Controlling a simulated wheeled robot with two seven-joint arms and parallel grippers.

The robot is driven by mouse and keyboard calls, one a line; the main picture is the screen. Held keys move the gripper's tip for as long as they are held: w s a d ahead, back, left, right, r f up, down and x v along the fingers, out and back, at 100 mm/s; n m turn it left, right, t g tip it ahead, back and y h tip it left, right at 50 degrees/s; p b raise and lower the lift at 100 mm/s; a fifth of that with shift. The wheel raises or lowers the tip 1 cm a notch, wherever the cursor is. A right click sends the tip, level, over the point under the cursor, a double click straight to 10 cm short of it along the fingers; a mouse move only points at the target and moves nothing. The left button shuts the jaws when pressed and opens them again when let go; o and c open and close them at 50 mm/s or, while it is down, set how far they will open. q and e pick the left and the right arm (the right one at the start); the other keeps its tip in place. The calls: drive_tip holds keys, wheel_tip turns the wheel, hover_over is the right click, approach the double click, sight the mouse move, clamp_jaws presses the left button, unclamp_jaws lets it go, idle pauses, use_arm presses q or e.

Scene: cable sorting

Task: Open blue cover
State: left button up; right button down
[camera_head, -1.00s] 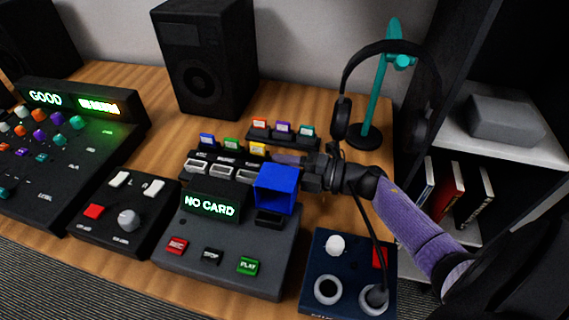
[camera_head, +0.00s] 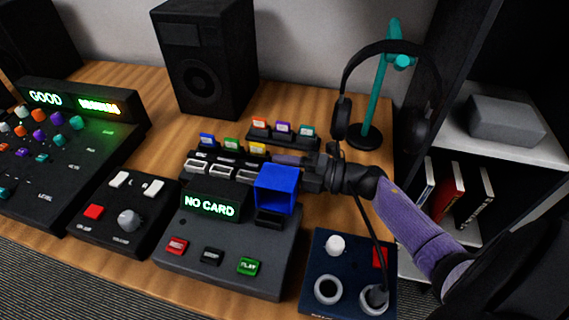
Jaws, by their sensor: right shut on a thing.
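The blue cover (camera_head: 277,188) stands raised above a dark slot (camera_head: 269,217) at the back right of the grey card player (camera_head: 220,250). The player's display (camera_head: 210,206) reads "NO CARD" in green. My right gripper (camera_head: 304,177) reaches in from the right and is shut on the right side of the blue cover. Its fingertips are partly hidden by the cover. My left gripper is not in view.
Colored cards (camera_head: 231,145) stand in racks behind the player. A dark blue box (camera_head: 348,268) with a cable lies at front right, under my right arm. A headphone stand (camera_head: 378,95) is behind the arm. A black switch box (camera_head: 122,212) is on the left.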

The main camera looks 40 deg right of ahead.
idle(0.4)
drive_tip(key=shift+s+a+r+n+p, duration=0.2)
drive_tip(key=shift+r+n+p, duration=0.1)
drive_tip(key=shift+r+p, duration=0.2)
drive_tip(key=shift+s+a+r+n+p, duration=0.15)
drive_tip(key=shift+a+r+n+p, duration=0.05)
drive_tip(key=shift+r+n+p, duration=0.2)
drive_tip(key=shift+f, duration=0.15)
drive_tip(key=shift+c, duration=2.4)
unclamp_jaws()
drive_tip(key=shift+d, duration=0.1)
drive_tip(key=p+v, duration=0.1)
drive_tip(key=v, duration=0.9)
